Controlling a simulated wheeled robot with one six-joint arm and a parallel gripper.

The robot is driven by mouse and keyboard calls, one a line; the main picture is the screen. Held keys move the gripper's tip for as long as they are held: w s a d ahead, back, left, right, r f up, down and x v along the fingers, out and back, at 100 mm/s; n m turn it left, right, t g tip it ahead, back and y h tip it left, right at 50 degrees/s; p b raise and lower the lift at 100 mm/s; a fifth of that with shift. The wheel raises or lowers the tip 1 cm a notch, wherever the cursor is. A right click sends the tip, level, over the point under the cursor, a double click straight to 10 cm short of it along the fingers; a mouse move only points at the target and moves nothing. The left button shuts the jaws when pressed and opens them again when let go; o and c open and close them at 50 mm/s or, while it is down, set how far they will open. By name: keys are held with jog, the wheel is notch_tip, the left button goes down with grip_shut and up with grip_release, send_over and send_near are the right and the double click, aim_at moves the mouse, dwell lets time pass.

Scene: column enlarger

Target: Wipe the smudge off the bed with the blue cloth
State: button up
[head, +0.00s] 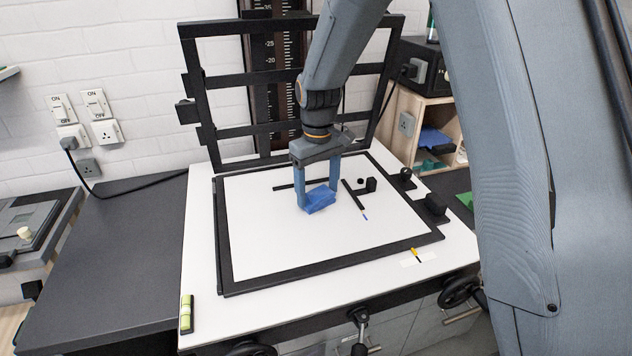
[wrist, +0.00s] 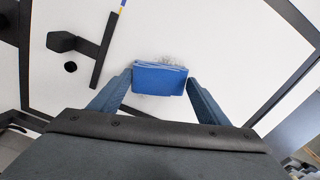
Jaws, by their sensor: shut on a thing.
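The blue cloth (head: 320,201) is held between the two fingers of my gripper (head: 318,195), low over the white bed (head: 265,245). In the wrist view the folded cloth (wrist: 159,79) sits between the fingertips and appears to be on or very near the bed surface; I cannot tell whether it touches. A faint grey smudge (wrist: 172,62) shows on the bed along the cloth's far edge in the wrist view, partly hidden by the cloth. I cannot make out the smudge in the head view.
A black frame (head: 330,274) borders the bed, and a hinged black lid frame (head: 235,78) stands open behind. Black bars and a small block (head: 371,184) lie right of the cloth. A level (head: 186,313) is at the front left corner. The front left of the bed is clear.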

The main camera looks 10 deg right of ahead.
jog(key=shift+s+d, duration=0.1)
jog(key=shift+s, duration=0.5)
jog(key=shift+s+d+p, duration=0.25)
jog(key=shift+s+p, duration=0.3)
jog(key=shift+s, duration=0.6)
jog(key=shift+s+d+p, duration=0.25)
jog(key=shift+s+p, duration=0.3)
jog(key=shift+s, duration=0.55)
jog(key=shift+w+a+b, duration=0.2)
jog(key=shift+w+a, duration=0.05)
jog(key=shift+w, duration=0.9)
jog(key=shift+w+a+b, duration=0.15)
jog(key=shift+w+a, duration=0.1)
jog(key=shift+w, duration=0.85)
jog(key=shift+w+a+b, duration=0.25)
jog(key=shift+w, duration=0.9)
jog(key=shift+w+a+b, duration=0.2)
jog(key=shift+w+b, duration=0.05)
jog(key=shift+w, duration=0.85)
